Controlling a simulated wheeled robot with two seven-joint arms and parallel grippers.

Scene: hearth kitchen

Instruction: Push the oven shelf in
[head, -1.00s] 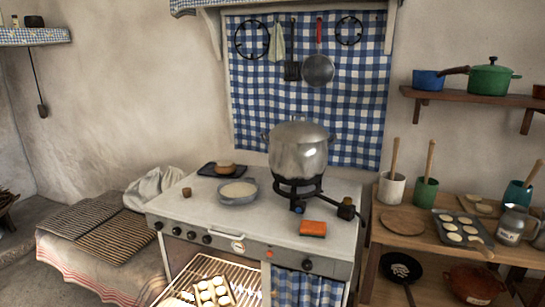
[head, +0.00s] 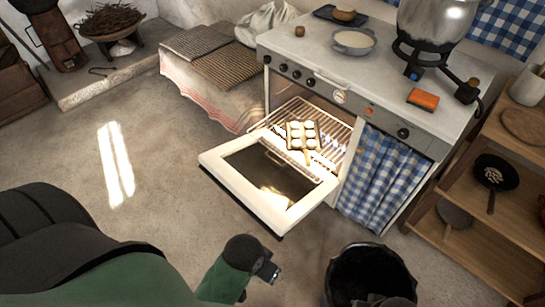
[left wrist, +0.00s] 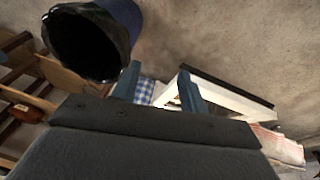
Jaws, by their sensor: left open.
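The oven shelf (head: 338,131) is a wire rack in the lit oven under the white stove top. Its front part sticks out over the inner edge of the oven door (head: 222,169), which is folded down open. A tin with pale rounds (head: 303,138) sits on the shelf. My left gripper (head: 268,271) is low in front of the door, apart from door and shelf. Its open, empty fingers show in the left wrist view (left wrist: 158,88), with the white door edge (left wrist: 238,101) beyond them. The shelf is not clear in that view.
A black bucket (head: 338,268) stands on the floor right of my left gripper; it also shows in the wrist view (left wrist: 75,48). A checked curtain (head: 372,180) hangs right of the oven. A wooden shelf unit (head: 480,235) is at right. The floor left of the door is clear.

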